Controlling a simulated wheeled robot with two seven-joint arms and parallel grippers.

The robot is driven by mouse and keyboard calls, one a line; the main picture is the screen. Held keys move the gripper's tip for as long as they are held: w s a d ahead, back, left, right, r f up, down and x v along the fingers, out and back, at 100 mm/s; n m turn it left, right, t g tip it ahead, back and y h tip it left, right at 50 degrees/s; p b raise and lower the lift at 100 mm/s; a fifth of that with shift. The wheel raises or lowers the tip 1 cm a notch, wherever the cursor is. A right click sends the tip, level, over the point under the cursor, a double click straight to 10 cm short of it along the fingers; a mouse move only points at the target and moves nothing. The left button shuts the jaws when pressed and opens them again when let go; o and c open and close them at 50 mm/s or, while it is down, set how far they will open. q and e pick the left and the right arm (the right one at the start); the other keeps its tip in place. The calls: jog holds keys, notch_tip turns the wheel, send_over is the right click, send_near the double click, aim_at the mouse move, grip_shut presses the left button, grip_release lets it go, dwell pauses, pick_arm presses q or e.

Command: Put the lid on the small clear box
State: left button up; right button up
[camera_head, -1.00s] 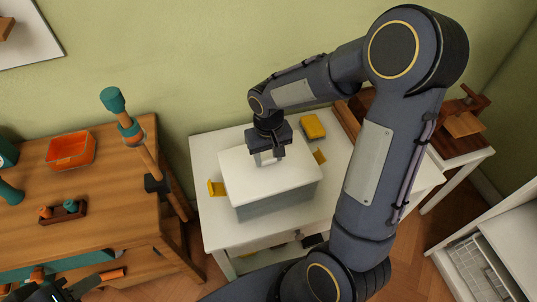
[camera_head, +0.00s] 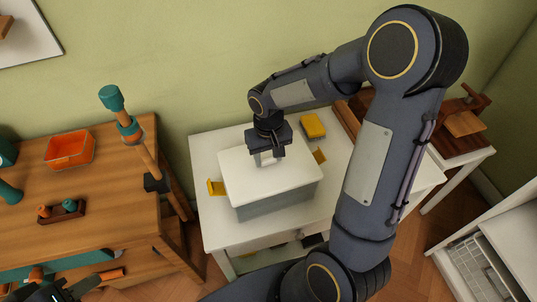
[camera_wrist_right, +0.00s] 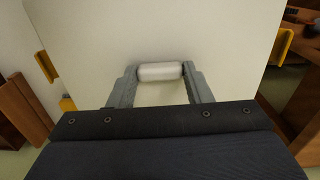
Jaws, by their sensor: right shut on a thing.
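The small box (camera_head: 278,203) stands on the white table, its greyish walls showing below the lid. The white lid (camera_head: 290,178) lies over the box's top, roughly level and lined up with it; I cannot tell whether a thin gap is left. My right gripper (camera_head: 267,158) points down over the lid and is shut on its pale handle, which also shows between the fingers in the right wrist view (camera_wrist_right: 160,72). Yellow latches (camera_head: 216,187) stick out at the box's left and right sides. My left gripper (camera_head: 55,290) is partly cut off at the bottom left, its jaws unclear.
The white table (camera_head: 207,150) has free room around the box. A yellow block (camera_head: 312,126) lies behind it. A wooden bench (camera_head: 100,210) at left carries an orange bin (camera_head: 69,149) and tools. A wooden press-like thing (camera_head: 465,123) stands at right.

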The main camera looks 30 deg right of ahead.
jog(key=shift+f+b, duration=0.6)
jog(key=shift+f, duration=0.25)
jog(key=o, duration=1.3)
